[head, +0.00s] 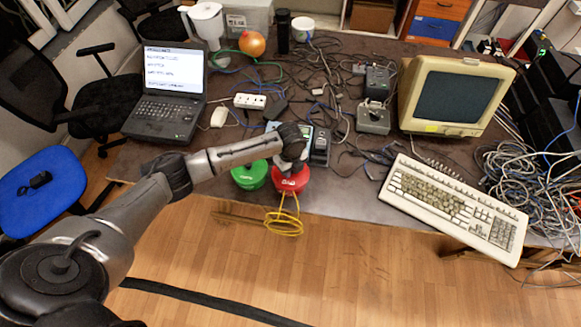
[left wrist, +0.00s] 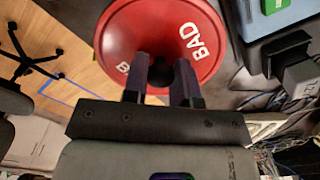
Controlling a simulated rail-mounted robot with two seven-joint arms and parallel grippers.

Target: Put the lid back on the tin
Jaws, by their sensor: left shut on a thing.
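My left gripper (head: 292,162) is over the red lid (head: 291,180) at the front edge of the table. In the left wrist view the red lid (left wrist: 160,40) is round, with white "BAD" lettering, and the fingers of my left gripper (left wrist: 163,80) are shut on it at its dark middle. A green round container (head: 250,176) with white lettering stands just left of the red lid, close to it. I cannot make out a separate tin under the red lid, nor whether the lid rests on anything. My right gripper is not in view.
Yellow cable (head: 284,222) hangs below the red lid past the table edge. Behind are small grey boxes (head: 373,118) and loose cables. A laptop (head: 166,100) stands left; a monitor (head: 452,95) and keyboard (head: 452,205) stand right. A strip of table right of the lid is clear.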

